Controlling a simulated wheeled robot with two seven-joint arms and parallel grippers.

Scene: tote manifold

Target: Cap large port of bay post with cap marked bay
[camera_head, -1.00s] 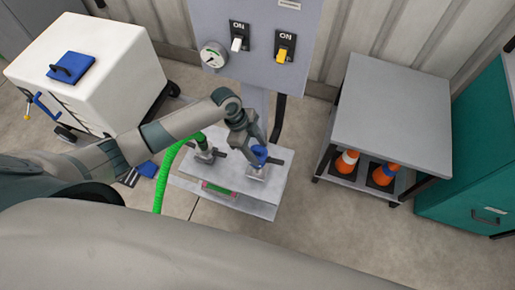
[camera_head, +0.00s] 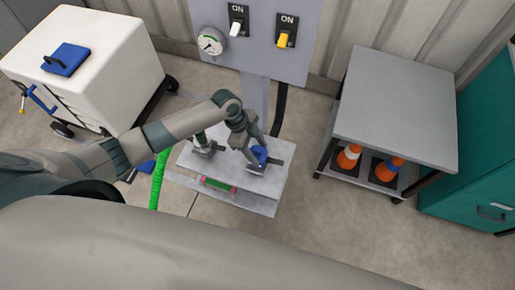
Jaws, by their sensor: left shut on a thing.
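My left gripper (camera_head: 257,151) is above this port, shut on the blue cap. Its fingers hide part of the cap, and I cannot tell whether the cap is seated or just above the port. No marking on the cap is readable. A second port (camera_head: 206,149) stands to the left, with a green hose (camera_head: 161,178) running beside it. My right gripper is not in view.
Behind the plate stands a grey panel (camera_head: 262,55) with a gauge and two switches marked ON. A white cart (camera_head: 100,60) stands at the left. A grey trolley (camera_head: 395,105) with cones underneath and a teal cabinet (camera_head: 480,150) stand at the right.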

